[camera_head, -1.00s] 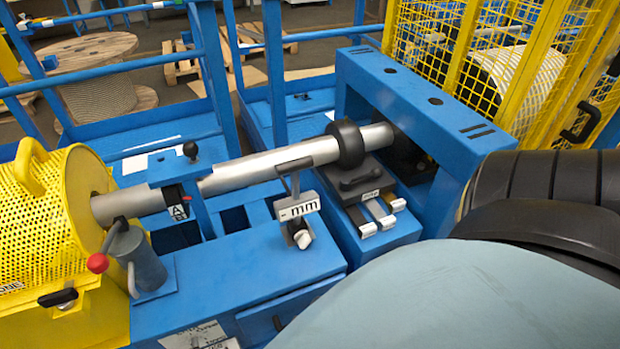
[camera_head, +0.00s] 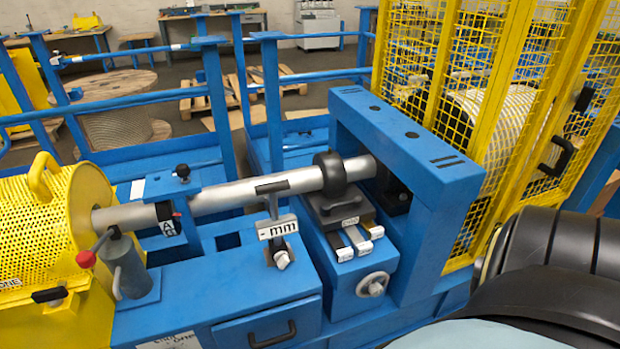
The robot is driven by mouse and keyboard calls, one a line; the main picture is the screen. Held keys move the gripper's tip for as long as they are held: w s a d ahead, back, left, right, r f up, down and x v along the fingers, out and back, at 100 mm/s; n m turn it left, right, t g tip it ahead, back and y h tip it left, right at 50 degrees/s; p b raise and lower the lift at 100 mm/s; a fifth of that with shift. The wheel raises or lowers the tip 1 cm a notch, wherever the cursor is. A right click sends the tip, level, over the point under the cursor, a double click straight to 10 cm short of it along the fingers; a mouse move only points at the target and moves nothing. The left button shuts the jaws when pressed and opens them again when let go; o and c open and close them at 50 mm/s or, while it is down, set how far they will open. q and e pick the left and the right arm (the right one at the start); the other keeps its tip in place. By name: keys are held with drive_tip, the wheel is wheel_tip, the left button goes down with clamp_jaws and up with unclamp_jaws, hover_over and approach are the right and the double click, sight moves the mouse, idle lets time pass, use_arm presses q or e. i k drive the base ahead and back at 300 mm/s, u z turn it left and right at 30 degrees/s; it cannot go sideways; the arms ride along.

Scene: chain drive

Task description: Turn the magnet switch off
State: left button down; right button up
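No part is clearly marked as the magnet switch. A small stand with a "-mm" label (camera_head: 277,227) stands on the blue bench beside the silver shaft (camera_head: 255,189). A small pale knob (camera_head: 282,260) sits at the front of its base; its setting is too small to tell. Neither of my grippers is in view. A black ribbed form (camera_head: 560,265) and a pale teal surface cover the lower right, probably parts of me.
A black collar (camera_head: 330,174) is on the shaft above a slide with a handwheel (camera_head: 372,284). A blue frame (camera_head: 410,150) rises at its right, before a yellow mesh cage (camera_head: 490,90). A drawer handle (camera_head: 271,335) projects at the front. Blue rails run behind.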

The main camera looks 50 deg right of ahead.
sight(281, 258)
drive_tip(key=z, duration=1.05)
drive_tip(key=i, duration=0.85)
drive_tip(key=u, duration=0.1)
